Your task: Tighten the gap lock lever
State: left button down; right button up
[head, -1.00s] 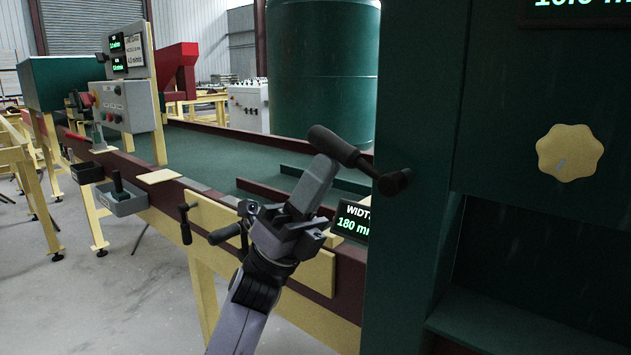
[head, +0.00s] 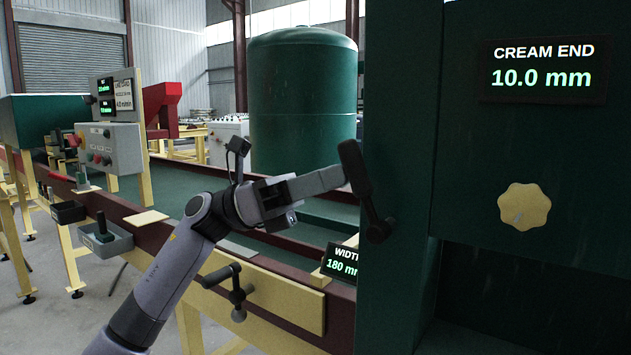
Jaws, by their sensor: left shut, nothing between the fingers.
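The gap lock lever (head: 356,180), a black handle with a thick grip, is on the left edge of the green machine housing. It points steeply up and slightly left from its pivot (head: 378,230). My left gripper (head: 340,177) is shut with nothing held. Its fingertips are against or very close to the left side of the lever's grip; exact contact cannot be told. My right gripper is not in view.
A yellow knob (head: 524,208) sits below the "CREAM END 10.0 mm" display (head: 543,70). A width display (head: 342,262) stands below the lever. Black crank handles (head: 237,288) are on the yellow plate (head: 290,303) under my arm. A green tank (head: 303,100) stands behind.

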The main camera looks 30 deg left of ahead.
aim_at(345, 165)
pick_arm(q)
jog(key=d+r+y+p, duration=0.1)
jog(key=p, duration=0.1)
jog(key=d+r+m+g+y+p, duration=0.1)
jog(key=y+p, duration=0.1)
jog(key=shift+s+d+r+m+g, duration=0.1)
jog(key=shift+d+r+m+g, duration=0.1)
jog(key=shift+d+m+g, duration=0.1)
jog(key=shift+d+y, duration=0.25)
jog(key=shift+y, duration=0.25)
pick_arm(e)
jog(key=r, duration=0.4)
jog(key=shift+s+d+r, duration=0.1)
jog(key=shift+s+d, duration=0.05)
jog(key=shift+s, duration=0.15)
